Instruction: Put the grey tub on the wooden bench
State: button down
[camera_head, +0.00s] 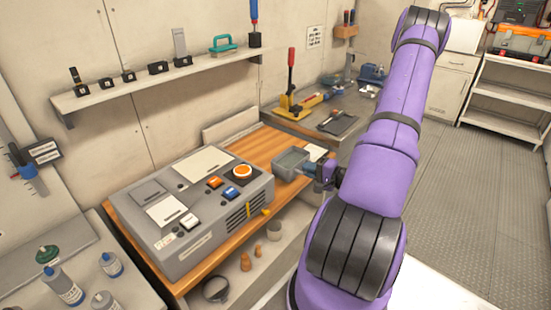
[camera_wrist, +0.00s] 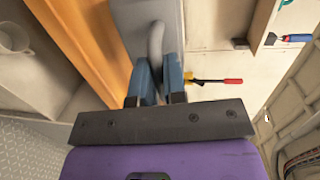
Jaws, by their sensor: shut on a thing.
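The grey tub (camera_head: 291,163) is a small open-topped box at the right end of the wooden bench (camera_head: 262,147) in the head view. I cannot tell whether its base touches the bench top. My gripper (camera_head: 318,182) is at the tub's near right side, partly hidden by my purple arm. In the wrist view my gripper (camera_wrist: 159,80) has its two blue fingers shut on a rounded grey handle (camera_wrist: 156,42) of the tub. The bench's orange-brown wooden edge (camera_wrist: 88,40) runs to the left of it.
A large grey control box (camera_head: 190,215) fills the bench's left and middle. A workbench with a red-handled tool (camera_head: 291,75) stands behind. A shelf (camera_head: 150,84) with small items hangs on the wall. Cups and small pieces sit on the lower shelf (camera_head: 232,275). Floor (camera_head: 455,190) is clear at right.

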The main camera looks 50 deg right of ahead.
aim_at(289, 154)
jog(key=shift+a, duration=0.25)
jog(key=w+d, duration=0.1)
jog(key=w, duration=0.3)
jog(key=w+d+f, duration=0.1)
jog(key=w, duration=0.4)
jog(key=w+d, duration=0.1)
jog(key=w, duration=0.4)
jog(key=shift+w+d+f, duration=0.1)
jog(key=shift+d+f, duration=0.05)
jog(key=shift+d, duration=0.1)
jog(key=f, duration=0.1)
jog(key=w+f, duration=0.1)
jog(key=shift+d+f, duration=0.1)
jog(key=shift+f, duration=0.65)
jog(key=c, duration=1.2)
grip_release()
jog(key=shift+f, duration=0.1)
